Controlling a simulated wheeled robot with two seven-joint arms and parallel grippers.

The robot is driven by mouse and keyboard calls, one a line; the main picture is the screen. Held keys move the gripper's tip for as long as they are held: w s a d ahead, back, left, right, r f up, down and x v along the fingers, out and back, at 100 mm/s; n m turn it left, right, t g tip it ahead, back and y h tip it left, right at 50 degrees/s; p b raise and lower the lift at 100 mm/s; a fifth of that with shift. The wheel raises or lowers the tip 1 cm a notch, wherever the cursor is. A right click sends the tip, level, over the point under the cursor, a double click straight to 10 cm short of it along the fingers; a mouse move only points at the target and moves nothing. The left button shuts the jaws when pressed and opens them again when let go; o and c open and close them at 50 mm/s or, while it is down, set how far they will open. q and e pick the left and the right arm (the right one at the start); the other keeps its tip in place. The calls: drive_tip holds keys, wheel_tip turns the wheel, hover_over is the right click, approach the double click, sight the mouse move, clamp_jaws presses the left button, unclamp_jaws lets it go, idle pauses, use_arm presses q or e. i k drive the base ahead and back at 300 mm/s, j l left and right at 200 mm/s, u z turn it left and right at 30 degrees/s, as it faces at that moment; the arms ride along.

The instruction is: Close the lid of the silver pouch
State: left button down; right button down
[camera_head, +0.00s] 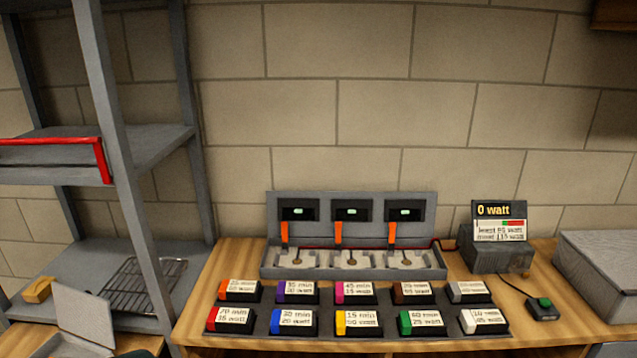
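A silver-grey object with a raised lid (84,322) shows at the lower left and looks like the silver pouch. The lid stands up and leans back, and a grey piece lies in front of it. The lower part of this object is cut off by the picture edge. Neither my left nor my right gripper is in view.
A wooden bench (215,300) holds a grey charging station (352,215), several colour-tagged battery packs on a dark tray (376,321), a watt display (497,222) and a grey box (605,270). A metal shelf (115,150) with a wire rack (145,280) stands left.

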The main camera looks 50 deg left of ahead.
sight(84, 315)
drive_tip(key=k+j, duration=0.3)
drive_tip(key=j, duration=0.3)
drive_tip(key=k+j, duration=0.25)
drive_tip(key=j, duration=0.4)
drive_tip(key=k+j, duration=0.3)
drive_tip(key=j, duration=0.3)
drive_tip(key=k+j, duration=0.3)
drive_tip(key=j, duration=0.3)
drive_tip(key=k+j, duration=0.25)
drive_tip(key=j, duration=0.35)
drive_tip(key=k+j, duration=0.3)
drive_tip(key=j, duration=0.35)
drive_tip(key=k+j, duration=0.3)
drive_tip(key=j, duration=0.3)
drive_tip(key=k+j, duration=0.25)
drive_tip(key=j, duration=0.35)
